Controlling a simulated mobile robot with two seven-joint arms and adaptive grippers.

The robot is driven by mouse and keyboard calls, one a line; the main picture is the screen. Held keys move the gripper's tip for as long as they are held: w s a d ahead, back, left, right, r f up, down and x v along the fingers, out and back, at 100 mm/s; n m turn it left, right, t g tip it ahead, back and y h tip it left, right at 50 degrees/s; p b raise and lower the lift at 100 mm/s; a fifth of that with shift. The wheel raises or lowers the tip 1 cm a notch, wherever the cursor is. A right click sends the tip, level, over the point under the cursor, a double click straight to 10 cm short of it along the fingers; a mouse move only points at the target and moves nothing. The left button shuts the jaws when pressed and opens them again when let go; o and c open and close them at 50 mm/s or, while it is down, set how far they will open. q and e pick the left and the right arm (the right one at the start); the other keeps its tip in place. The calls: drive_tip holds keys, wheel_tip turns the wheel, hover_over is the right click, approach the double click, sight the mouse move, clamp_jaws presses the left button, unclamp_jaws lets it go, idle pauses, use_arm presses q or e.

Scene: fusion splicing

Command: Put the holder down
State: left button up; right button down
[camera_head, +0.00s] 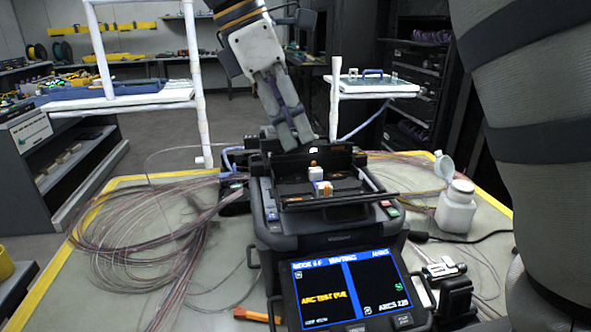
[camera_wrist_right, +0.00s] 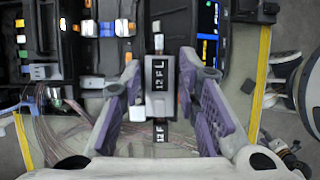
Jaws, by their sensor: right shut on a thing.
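My right gripper (camera_head: 294,140) reaches down from the top, at the back of the black fusion splicer (camera_head: 325,243). In the right wrist view, its two purple-padded fingers (camera_wrist_right: 160,88) are shut on a small grey holder (camera_wrist_right: 159,103) with a black label reading "12F L". A second dark piece marked "12F" (camera_wrist_right: 160,132) shows just below the holder. The holder is not clearly visible in the head view, where the fingers and the splicer's raised parts hide it. I cannot tell whether it touches a surface. My left gripper is not in view.
Coiled fibres (camera_head: 135,235) cover the left of the grey table with yellow edging. A white bottle (camera_head: 456,207) with an open cap stands at the right. A small metal tool (camera_head: 443,268) lies before it. An orange-handled tool (camera_head: 255,316) lies at the front.

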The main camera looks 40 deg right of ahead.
sight(295, 132)
drive_tip(key=w+d+f, duration=0.3)
drive_tip(key=f, duration=0.1)
drive_tip(key=w+d+f+b, duration=0.1)
drive_tip(key=w+d+f, duration=0.3)
drive_tip(key=shift+d+b, duration=0.2)
drive_tip(key=shift+b, duration=0.1)
drive_tip(key=f, duration=0.3)
drive_tip(key=shift+w+d+f, duration=0.15)
drive_tip(key=shift+d, duration=0.1)
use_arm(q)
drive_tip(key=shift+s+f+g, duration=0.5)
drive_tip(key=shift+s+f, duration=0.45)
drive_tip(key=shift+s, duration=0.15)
use_arm(e)
drive_tip(key=shift+f, duration=0.1)
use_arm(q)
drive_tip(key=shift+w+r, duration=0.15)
use_arm(e)
drive_tip(key=shift+f, duration=0.55)
drive_tip(key=c, duration=1.2)
unclamp_jaws()
